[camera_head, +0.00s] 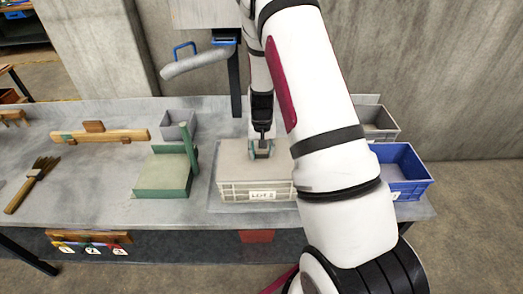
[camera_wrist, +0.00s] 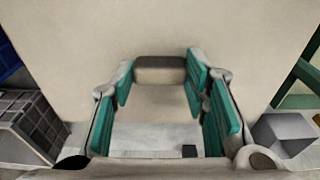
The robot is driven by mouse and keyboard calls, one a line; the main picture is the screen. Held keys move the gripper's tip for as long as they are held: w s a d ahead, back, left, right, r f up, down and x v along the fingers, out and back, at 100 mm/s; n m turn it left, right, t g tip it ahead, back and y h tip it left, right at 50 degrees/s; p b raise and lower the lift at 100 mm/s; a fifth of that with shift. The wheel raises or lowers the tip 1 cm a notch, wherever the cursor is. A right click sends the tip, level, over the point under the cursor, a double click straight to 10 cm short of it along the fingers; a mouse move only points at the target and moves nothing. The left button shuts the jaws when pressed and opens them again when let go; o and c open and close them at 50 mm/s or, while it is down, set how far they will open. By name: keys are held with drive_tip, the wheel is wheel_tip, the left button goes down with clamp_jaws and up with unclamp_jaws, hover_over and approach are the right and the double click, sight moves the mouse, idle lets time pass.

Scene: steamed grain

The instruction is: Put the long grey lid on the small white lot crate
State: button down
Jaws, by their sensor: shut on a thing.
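A pale crate (camera_head: 240,193) with a "LOT 2" label stands on the bench in the head view. A flat grey-beige lid (camera_head: 236,162) lies over its top, lined up with it as far as I can see; I cannot tell whether it rests fully on the rim. In the wrist view the lid (camera_wrist: 160,25) fills much of the picture. My gripper (camera_head: 262,151) is shut on the lid's block-shaped handle (camera_wrist: 160,68), with its teal pads on either side. My arm hides the right part of the crate and lid.
A blue crate (camera_head: 400,168) and a grey crate (camera_head: 377,122) stand to the right behind my arm. A green tray with a post (camera_head: 163,174) and a small grey bin (camera_head: 178,126) stand to the left. A brush (camera_head: 35,182) lies at far left, with bare bench between.

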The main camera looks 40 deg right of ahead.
drive_tip(key=shift+f, duration=0.1)
drive_tip(key=c, duration=0.8)
unclamp_jaws()
drive_tip(key=shift+c, duration=0.2)
